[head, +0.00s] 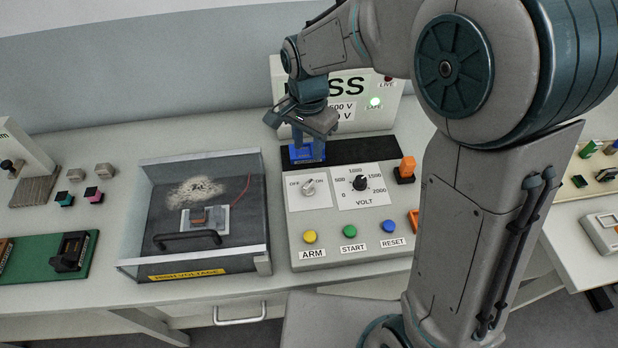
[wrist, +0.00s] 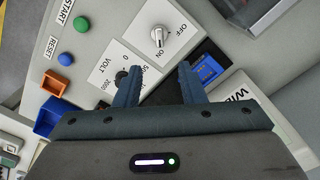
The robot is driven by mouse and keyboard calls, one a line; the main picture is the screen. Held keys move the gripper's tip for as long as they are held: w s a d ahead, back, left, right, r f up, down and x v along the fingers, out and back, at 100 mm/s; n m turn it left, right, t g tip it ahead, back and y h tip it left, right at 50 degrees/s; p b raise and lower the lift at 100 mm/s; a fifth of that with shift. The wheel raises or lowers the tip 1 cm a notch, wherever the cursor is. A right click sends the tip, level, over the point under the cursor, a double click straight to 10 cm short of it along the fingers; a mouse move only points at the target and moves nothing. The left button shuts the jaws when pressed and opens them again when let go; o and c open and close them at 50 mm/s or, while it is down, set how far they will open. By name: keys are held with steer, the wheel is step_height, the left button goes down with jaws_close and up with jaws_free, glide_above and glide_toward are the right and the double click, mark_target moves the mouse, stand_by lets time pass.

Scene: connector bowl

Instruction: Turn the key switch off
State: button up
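The key switch (head: 308,187) is a small pale knob on a white plate marked OFF at left and ON at right, on the sloped grey console (head: 350,255). In the wrist view the key switch (wrist: 158,36) shows ahead of the fingertips; its bar appears to lie toward the ON label. My gripper (head: 308,134) is above the back of the console, near a blue connector (head: 307,152), and apart from the key switch. In the wrist view my gripper (wrist: 159,69) has its two fingers spread wide with nothing between them.
A volt dial (head: 360,183) sits right of the key switch. Yellow (head: 310,236), green (head: 348,229) and blue (head: 388,226) buttons line the front. An orange switch (head: 407,167) is at right. A clear-lidded high-voltage box (head: 148,236) stands left. The green SAFE light (head: 375,102) is lit.

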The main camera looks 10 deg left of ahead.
mark_target(308, 183)
step_height(308, 183, down, 13)
steer(key=shift+f+p, duration=0.1)
steer(key=shift+p, duration=0.85)
jaws_close()
